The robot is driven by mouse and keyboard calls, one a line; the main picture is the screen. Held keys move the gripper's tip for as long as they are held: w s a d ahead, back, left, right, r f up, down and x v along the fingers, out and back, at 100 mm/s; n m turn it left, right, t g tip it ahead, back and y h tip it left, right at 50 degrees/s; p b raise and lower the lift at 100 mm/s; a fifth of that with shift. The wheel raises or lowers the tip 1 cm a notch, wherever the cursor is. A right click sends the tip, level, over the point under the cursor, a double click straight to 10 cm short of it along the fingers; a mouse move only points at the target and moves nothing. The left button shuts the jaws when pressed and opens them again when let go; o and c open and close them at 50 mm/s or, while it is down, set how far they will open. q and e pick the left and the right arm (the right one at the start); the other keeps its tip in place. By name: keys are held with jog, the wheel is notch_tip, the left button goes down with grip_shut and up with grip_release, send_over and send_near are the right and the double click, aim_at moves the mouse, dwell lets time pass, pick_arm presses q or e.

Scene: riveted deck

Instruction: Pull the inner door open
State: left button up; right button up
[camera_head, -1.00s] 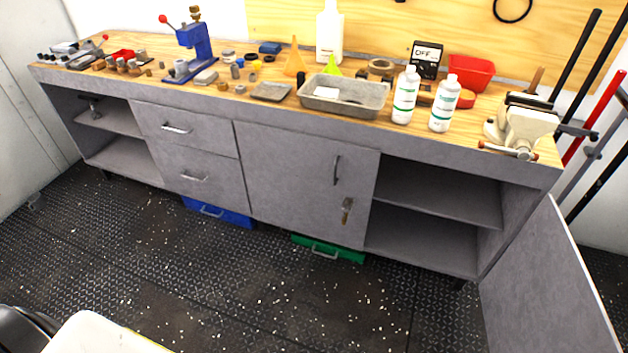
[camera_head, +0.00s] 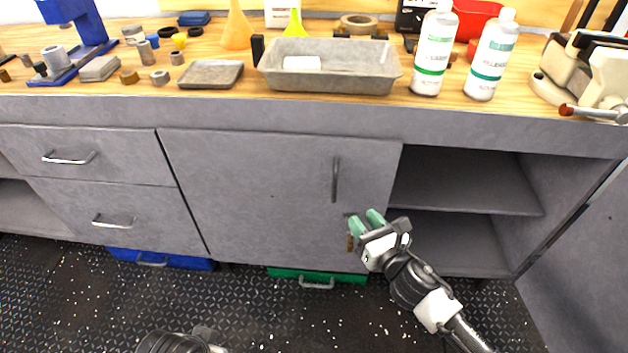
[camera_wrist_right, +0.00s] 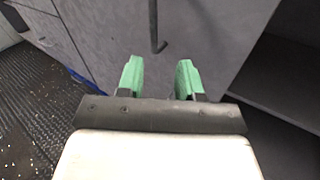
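The inner door (camera_head: 265,200) is a flat grey cabinet panel under the bench, between the drawers and the open shelves. It looks shut. Its dark vertical bar handle (camera_head: 336,179) is near its right edge; the handle (camera_wrist_right: 154,25) also shows at the top of the right wrist view. My right gripper (camera_head: 364,219) is below and right of the handle, in front of the door. Its green fingers are apart, with nothing between them in the right wrist view (camera_wrist_right: 159,76).
The bench top carries a grey tray (camera_head: 330,80), white bottles (camera_head: 435,55) and a vise (camera_head: 585,75). Drawers (camera_head: 95,190) are left of the door. Open shelves (camera_head: 465,195) are right. Blue (camera_head: 165,259) and green (camera_head: 300,273) cases lie low underneath. The floor in front is clear.

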aim_at(336, 188)
jog(key=shift+n+y, duration=0.3)
jog(key=shift+n, duration=0.3)
jog(key=x, duration=0.3)
jog(key=b+x, duration=0.1)
jog(key=x, duration=0.3)
jog(key=r+x, duration=0.1)
jog(key=x, duration=0.3)
jog(key=shift+a+b, duration=0.35)
jog(key=shift+a, duration=0.1)
pick_arm(q)
jog(key=shift+s+a+r, duration=0.15)
jog(key=shift+a+r, duration=0.1)
pick_arm(e)
jog(key=shift+r, duration=0.1)
grip_shut()
